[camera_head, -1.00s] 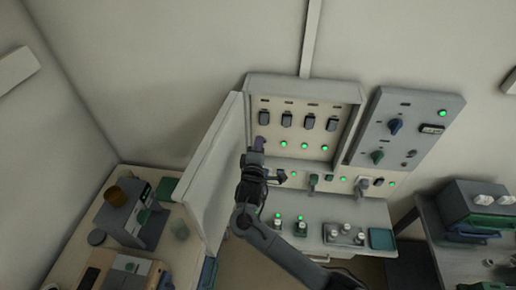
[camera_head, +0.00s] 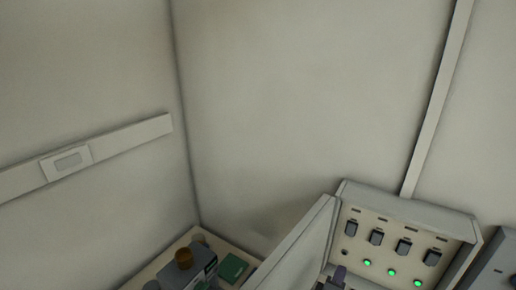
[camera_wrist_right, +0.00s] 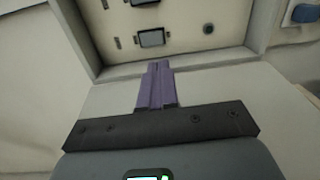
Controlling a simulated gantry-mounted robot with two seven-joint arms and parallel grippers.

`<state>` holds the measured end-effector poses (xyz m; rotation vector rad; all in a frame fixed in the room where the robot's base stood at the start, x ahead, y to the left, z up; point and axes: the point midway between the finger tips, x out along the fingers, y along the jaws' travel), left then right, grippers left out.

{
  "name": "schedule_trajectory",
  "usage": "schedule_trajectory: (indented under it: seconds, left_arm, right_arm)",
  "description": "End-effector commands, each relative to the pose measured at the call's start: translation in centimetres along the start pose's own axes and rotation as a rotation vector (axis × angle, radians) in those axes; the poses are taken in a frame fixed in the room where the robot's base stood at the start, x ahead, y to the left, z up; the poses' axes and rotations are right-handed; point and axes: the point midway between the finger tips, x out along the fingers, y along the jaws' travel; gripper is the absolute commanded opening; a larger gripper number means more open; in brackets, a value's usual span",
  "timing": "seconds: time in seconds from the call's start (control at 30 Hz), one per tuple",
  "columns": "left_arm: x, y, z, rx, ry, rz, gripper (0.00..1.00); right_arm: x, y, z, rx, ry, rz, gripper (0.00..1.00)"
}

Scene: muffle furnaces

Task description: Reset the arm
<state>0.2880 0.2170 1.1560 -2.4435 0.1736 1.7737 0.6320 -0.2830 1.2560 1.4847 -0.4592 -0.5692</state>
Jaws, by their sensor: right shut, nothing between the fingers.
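The rest of my right arm is cut off below. In the right wrist view, the purple fingers of the gripper (camera_wrist_right: 156,70) are pressed together with nothing between them. They point at the lower frame of the box, with a switch (camera_wrist_right: 151,38) beyond. My left gripper is not in view.
The box's open door (camera_head: 297,247) stands to the left of the fingertips. Several dark switches and green lights (camera_head: 392,272) are inside the box. A bench with a brown jar (camera_head: 184,258) is at the bottom left.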

Motion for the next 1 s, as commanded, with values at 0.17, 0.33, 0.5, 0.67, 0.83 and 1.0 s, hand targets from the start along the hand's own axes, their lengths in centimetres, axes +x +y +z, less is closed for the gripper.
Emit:
schedule_trajectory:
  seconds: [0.17, 0.33, 0.5, 0.67, 0.83, 1.0]
  left_arm:
    - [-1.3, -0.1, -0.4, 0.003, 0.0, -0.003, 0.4]
    - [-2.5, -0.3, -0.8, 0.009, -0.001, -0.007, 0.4]
    - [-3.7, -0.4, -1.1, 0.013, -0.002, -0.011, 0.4]
    - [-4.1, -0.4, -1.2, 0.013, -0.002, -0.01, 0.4]
    - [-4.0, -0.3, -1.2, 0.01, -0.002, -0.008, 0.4]
    - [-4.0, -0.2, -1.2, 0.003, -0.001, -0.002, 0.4]
  right_arm:
    - [-3.6, -8.0, 5.5, -0.083, -0.018, -0.125, 0.0]
    - [-9.1, -13.1, 9.9, -0.033, 0.093, -0.328, 0.0]
    - [-17.0, -14.3, 12.4, 0.245, 0.211, -0.676, 0.0]
    - [-23.9, -11.4, 13.5, 0.484, 0.182, -0.995, 0.0]
    - [-27.6, -7.9, 14.0, 0.639, 0.039, -1.173, 0.0]
    - [-30.1, -7.8, 15.1, 0.722, -0.153, -1.271, 0.0]
